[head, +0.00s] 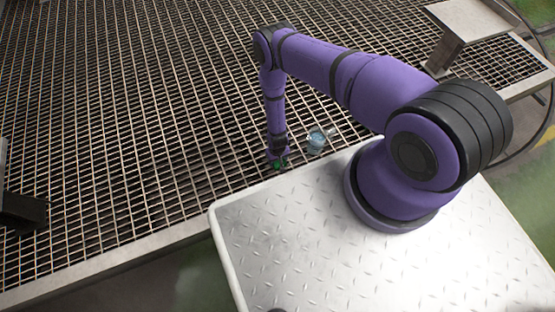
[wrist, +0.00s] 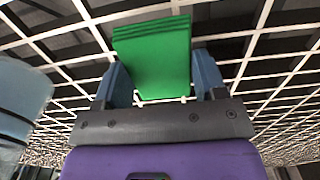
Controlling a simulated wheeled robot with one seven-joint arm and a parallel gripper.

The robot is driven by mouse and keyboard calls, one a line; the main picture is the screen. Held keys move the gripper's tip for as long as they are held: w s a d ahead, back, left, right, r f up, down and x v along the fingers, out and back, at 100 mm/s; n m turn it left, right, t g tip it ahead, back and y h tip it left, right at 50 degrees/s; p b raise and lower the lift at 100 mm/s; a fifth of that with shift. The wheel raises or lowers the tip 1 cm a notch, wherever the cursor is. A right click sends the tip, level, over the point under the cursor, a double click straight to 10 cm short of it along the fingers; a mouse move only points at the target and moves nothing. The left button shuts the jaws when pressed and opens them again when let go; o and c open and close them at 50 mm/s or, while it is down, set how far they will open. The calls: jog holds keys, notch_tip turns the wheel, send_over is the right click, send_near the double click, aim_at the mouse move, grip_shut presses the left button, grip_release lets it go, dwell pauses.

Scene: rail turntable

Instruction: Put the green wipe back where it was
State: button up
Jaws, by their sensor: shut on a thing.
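The green wipe (wrist: 155,60) is a folded, layered bright green cloth in the wrist view. My gripper (wrist: 163,82) is shut on it, with one blue finger on each side of the cloth. In the head view my gripper (head: 278,163) points down close to the metal grating near the white plate's edge. Only small bits of the green wipe (head: 281,164) show there. I cannot tell whether the wipe touches the grating.
A pale blue translucent container (head: 316,142) is just right of my gripper; it also shows at the left of the wrist view (wrist: 20,92). A raised metal plate (head: 468,18) stands at the top right.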

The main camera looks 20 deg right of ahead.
jog(key=shift+f, duration=0.45)
jog(key=o, duration=0.8)
jog(key=shift+f, duration=0.1)
jog(key=shift+o, duration=0.2)
notch_tip(320, 180, up, 12)
